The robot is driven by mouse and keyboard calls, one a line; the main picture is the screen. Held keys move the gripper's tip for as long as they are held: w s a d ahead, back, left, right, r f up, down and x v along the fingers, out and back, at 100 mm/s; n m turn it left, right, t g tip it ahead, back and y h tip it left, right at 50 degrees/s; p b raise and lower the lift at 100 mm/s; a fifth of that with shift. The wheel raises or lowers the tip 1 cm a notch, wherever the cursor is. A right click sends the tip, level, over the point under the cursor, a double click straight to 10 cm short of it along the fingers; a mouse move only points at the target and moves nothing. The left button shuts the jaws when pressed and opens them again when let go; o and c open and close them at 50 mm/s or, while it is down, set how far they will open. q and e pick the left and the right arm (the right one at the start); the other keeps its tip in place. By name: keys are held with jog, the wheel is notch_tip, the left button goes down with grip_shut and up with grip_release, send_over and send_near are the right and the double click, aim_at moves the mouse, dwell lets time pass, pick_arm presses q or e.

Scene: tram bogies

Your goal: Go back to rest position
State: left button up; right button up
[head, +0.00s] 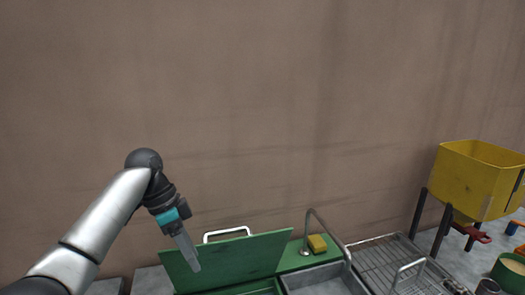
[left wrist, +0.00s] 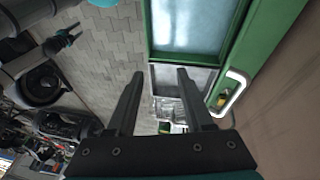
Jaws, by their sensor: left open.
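My left arm comes in from the left in the head view. Its gripper (head: 190,255) hangs pointing down in front of the raised green lid (head: 235,262). In the left wrist view the two fingers of the left gripper (left wrist: 160,78) stand apart with nothing between them. The green-framed unit with the white handle (left wrist: 236,92) is to their right in that view. I cannot tell from the head view whether the gripper touches the lid.
A sink basin (head: 325,280) with a yellow sponge (head: 317,243) and a wire rack (head: 385,262) stand to the right of the lid. A yellow hopper (head: 475,180) on dark legs is farther right. A brown wall (head: 250,110) closes the back. Paved floor (left wrist: 105,50) shows in the wrist view.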

pick_arm(q)
jog(key=s+d+f+n+t+y, duration=0.1)
jog(key=s+d+f+n, duration=0.15)
jog(key=s+f, duration=0.55)
jog(key=s+d+f+n+t, duration=0.1)
jog(key=s+d+f+n, duration=0.15)
jog(key=s+f, duration=0.55)
jog(key=s+a+n+t+y, duration=0.1)
jog(key=s+a+n, duration=0.2)
jog(key=s, duration=0.4)
jog(key=s+a+n+t+y, duration=0.1)
jog(key=s+a+n+y, duration=0.2)
jog(key=s, duration=0.5)
notch_tip(320, 180, down, 28)
jog(key=s+h+b, duration=0.1)
jog(key=b, duration=0.7)
jog(key=s+a+f+g+b, duration=0.1)
jog(key=s+f+b, duration=0.3)
jog(key=s+f, duration=0.4)
jog(key=s+a+f+g+b, duration=0.1)
jog(key=s+f+b, duration=0.3)
jog(key=s+f, duration=0.4)
notch_tip(320, 180, down, 8)
jog(key=shift+a+r, duration=0.2)
jog(key=shift+a, duration=0.05)
pick_arm(e)
notch_tip(320, 180, down, 16)
jog(key=shift+s, duration=0.15)
